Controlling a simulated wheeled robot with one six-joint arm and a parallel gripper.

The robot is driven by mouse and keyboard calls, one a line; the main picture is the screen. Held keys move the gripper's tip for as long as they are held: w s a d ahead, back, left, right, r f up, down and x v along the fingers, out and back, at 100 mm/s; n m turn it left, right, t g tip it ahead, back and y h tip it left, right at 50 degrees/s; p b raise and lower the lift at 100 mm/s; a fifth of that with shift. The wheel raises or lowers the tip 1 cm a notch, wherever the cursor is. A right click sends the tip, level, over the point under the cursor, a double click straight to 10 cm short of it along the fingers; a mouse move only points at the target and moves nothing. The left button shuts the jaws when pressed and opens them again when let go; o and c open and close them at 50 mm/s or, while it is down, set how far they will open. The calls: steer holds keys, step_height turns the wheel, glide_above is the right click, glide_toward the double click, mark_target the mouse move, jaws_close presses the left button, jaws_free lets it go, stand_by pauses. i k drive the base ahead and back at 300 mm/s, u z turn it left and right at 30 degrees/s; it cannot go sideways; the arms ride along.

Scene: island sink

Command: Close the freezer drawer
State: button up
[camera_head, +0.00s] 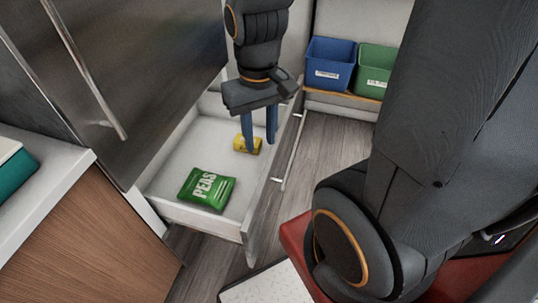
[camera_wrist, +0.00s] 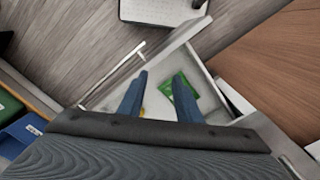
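The freezer drawer (camera_head: 162,210) is pulled out below a dark metallic door, its white inside showing. A green bag of peas (camera_head: 207,188) lies flat in it, and a small yellow item (camera_head: 256,146) lies farther back. My gripper (camera_head: 261,144) points down over the drawer near its front panel, with its blue fingers apart. One finger partly covers the yellow item, and I cannot tell whether they touch. In the wrist view my gripper (camera_wrist: 161,74) is open with nothing held between the fingertips. The drawer's long handle (camera_head: 289,150) is on the outer face, to the right of the fingers.
A blue bin (camera_head: 329,64) and a green bin (camera_head: 373,72) stand on a low shelf at the back. A wooden-sided cabinet (camera_head: 75,235) is at the lower left, close to the drawer. Wood floor (camera_head: 325,140) is clear beyond the drawer's front.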

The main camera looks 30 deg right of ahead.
mark_target(204, 140)
steer(key=u, duration=0.45)
steer(key=k, duration=0.6)
steer(key=z, duration=0.7)
